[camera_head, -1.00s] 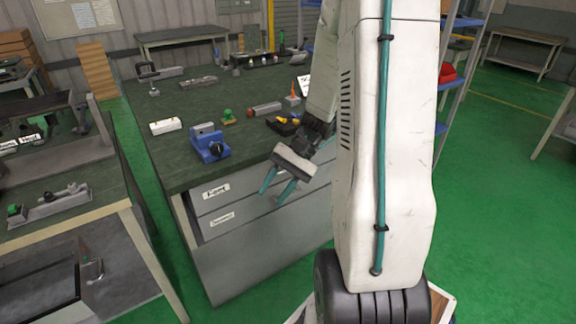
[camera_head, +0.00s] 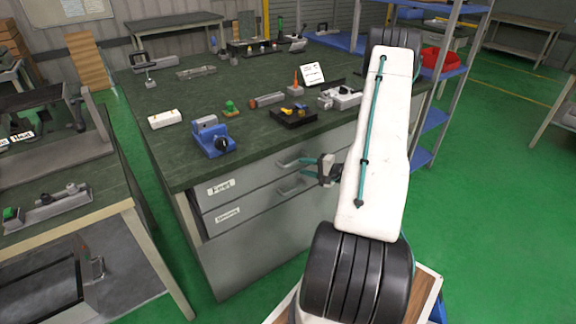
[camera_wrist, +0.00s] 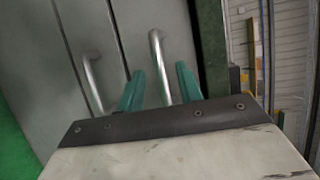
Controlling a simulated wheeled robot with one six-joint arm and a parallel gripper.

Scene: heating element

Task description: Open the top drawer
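The top drawer (camera_head: 245,182) is the upper grey front under the green bench top and looks closed. Its metal bar handle (camera_head: 294,161) is near the right end of the front; it also shows in the wrist view (camera_wrist: 158,55). My gripper (camera_head: 305,168) is at the cabinet front by the handles. In the wrist view its two teal fingers (camera_wrist: 159,80) are apart, with the top handle appearing between them. I cannot tell whether they touch it. The lower drawer (camera_head: 250,213) also looks closed; its handle (camera_wrist: 91,85) lies left of the fingers in the wrist view.
The green bench top (camera_head: 185,93) carries a blue vise (camera_head: 212,138), a white block (camera_head: 165,119) and a black tray (camera_head: 293,116). A blue-shelved rack (camera_head: 432,118) stands right of the bench. Another workbench (camera_head: 70,222) is at left. Green floor is open at right.

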